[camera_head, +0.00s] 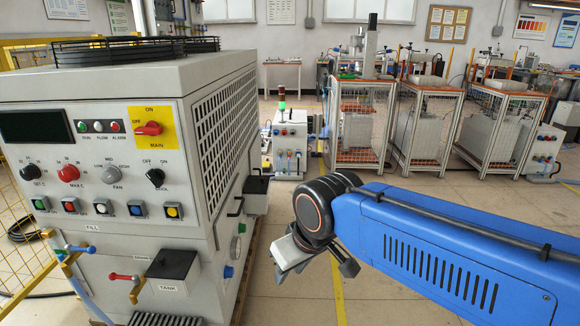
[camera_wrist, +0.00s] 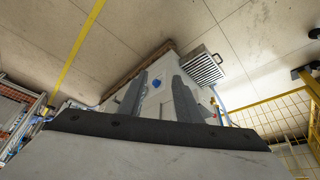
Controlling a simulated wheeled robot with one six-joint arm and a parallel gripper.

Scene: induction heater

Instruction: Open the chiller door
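The chiller (camera_head: 100,200) is a large light grey cabinet at the left of the head view, with a control panel on its front. Its right side has a grille (camera_head: 225,125), a black handle (camera_head: 236,208), a round gauge (camera_head: 236,247) and a blue knob (camera_head: 228,271). I see no door standing open on these faces. My gripper (camera_head: 288,264) is to the right of that side, apart from the handle. In the wrist view its two fingers (camera_wrist: 160,84) are spread and empty, with the grey chiller and a blue knob between them. The handle is not clear there.
A black box marked TANK (camera_head: 172,266) and pipe valves stick out of the chiller's lower front. A yellow mesh fence (camera_head: 22,220) stands at the left. Orange-framed cages (camera_head: 365,130) stand behind. The floor right of the chiller is clear around a yellow line.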

